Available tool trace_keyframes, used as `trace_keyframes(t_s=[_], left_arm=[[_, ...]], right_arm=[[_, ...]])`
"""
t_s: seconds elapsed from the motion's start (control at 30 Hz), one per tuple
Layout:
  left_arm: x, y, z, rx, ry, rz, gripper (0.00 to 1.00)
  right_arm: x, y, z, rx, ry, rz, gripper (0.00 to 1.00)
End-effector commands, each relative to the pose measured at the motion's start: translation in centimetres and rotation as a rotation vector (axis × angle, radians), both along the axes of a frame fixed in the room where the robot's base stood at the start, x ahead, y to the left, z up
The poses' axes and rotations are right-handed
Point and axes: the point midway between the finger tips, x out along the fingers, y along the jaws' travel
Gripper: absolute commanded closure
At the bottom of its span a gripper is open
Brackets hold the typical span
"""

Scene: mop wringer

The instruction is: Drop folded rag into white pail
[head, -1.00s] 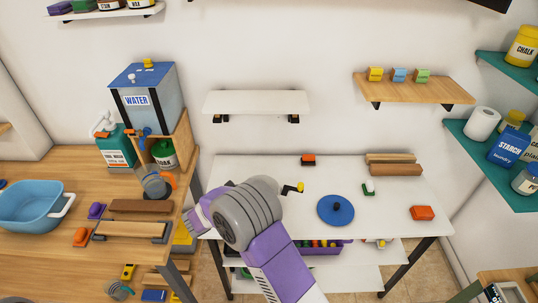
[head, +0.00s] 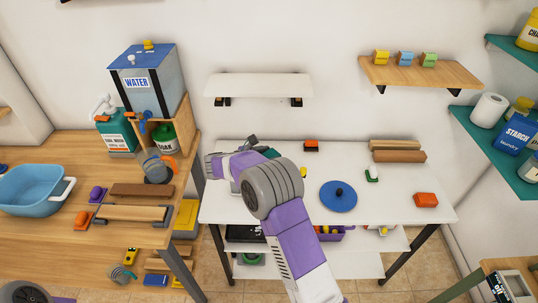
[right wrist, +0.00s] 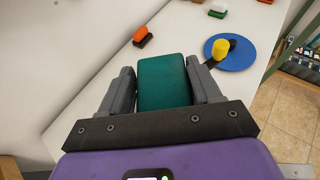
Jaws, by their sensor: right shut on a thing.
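My right gripper (right wrist: 164,84) is shut on a teal, block-shaped thing that looks like the folded rag (right wrist: 164,82). The rag sits between both fingers in the right wrist view, held above the white table. I cannot clearly make out a white pail in either view. My left gripper is not in view.
The white table (head: 300,207) carries a blue disc (head: 338,197), an orange-red block (head: 425,200), a brush (head: 311,146) and brown rolls (head: 398,155). An empty white shelf (head: 258,85) hangs above. The wooden bench on the left holds a blue basin (head: 30,190) and a water tank (head: 146,85).

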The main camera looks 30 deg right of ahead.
Motion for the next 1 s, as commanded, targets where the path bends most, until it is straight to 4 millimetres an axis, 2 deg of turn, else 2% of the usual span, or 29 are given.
trace_keyframes(t_s=[0.1, 0.37, 0.4, 0.57, 0.87, 1.0], left_arm=[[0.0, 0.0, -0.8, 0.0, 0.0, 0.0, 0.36], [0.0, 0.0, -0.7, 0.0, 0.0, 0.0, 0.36], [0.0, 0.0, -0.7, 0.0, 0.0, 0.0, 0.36], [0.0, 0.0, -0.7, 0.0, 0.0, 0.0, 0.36], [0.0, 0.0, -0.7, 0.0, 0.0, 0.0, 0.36], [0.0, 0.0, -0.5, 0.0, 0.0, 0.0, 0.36]], right_arm=[[0.0, 0.0, -0.9, 0.0, 0.0, 0.0, 0.66], [0.0, 0.0, -0.8, 0.0, -0.001, 0.001, 0.66], [0.0, 0.0, -0.8, 0.0, -0.001, 0.001, 0.31], [0.0, 0.0, -0.8, 0.0, -0.001, 0.001, 0.07], [0.0, 0.2, -0.7, 0.0, -0.001, 0.001, 0.07], [-0.2, 1.6, -0.1, 0.0, -0.001, 0.003, 0.07]])
